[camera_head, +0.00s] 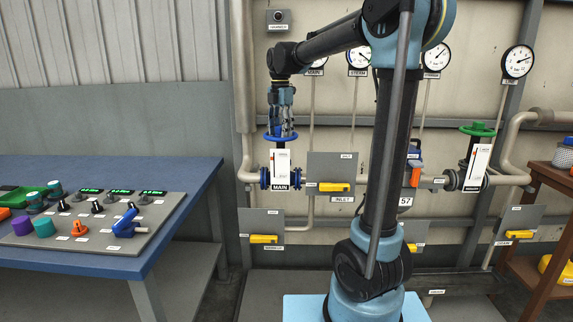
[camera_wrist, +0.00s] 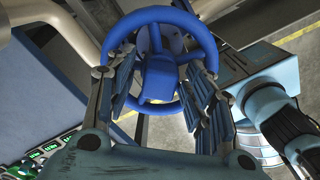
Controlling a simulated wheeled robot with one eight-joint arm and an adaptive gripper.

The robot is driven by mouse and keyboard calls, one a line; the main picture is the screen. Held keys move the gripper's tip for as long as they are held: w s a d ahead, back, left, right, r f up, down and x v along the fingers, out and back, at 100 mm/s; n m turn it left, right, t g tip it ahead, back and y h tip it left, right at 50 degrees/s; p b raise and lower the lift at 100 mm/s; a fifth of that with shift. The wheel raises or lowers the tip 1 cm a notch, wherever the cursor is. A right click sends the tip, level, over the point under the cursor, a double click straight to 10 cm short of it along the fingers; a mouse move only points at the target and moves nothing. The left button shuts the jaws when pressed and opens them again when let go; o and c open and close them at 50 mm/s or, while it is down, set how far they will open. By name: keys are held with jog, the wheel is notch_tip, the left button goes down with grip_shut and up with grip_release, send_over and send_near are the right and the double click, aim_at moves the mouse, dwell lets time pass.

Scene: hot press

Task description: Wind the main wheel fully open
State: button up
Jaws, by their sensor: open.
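The main wheel (camera_head: 270,137) is a blue handwheel on top of the valve with the "MAIN" tag (camera_head: 282,172), left of the arm. In the wrist view the same blue wheel (camera_wrist: 155,14) fills the upper middle. My gripper (camera_head: 282,122) points down at the wheel from directly above. In the wrist view my gripper (camera_wrist: 160,64) is open, with one finger on each side of the wheel's hub. The fingers cover parts of the rim. I cannot tell whether they touch it or how deep they reach. The valve body is mostly hidden beneath the wheel in the wrist view.
A blue table (camera_head: 105,166) with a control panel (camera_head: 95,225) stands left. A yellow-handled inlet valve (camera_head: 334,187) sits right of the main valve. A green wheel (camera_head: 478,129) stands farther right, near a brown shelf (camera_head: 545,175). Several gauges hang on the wall behind.

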jog(key=m, duration=0.5)
jog(key=shift+m, duration=3)
jog(key=c, duration=0.9)
jog(key=n, duration=0.6)
jog(key=shift+n, duration=0.3)
jog(key=n, duration=0.6)
jog(key=shift+s+n, duration=0.1)
jog(key=shift+n, duration=0.3)
jog(key=n, duration=0.6)
jog(key=shift+f+n, duration=0.1)
jog(key=shift+n, duration=0.3)
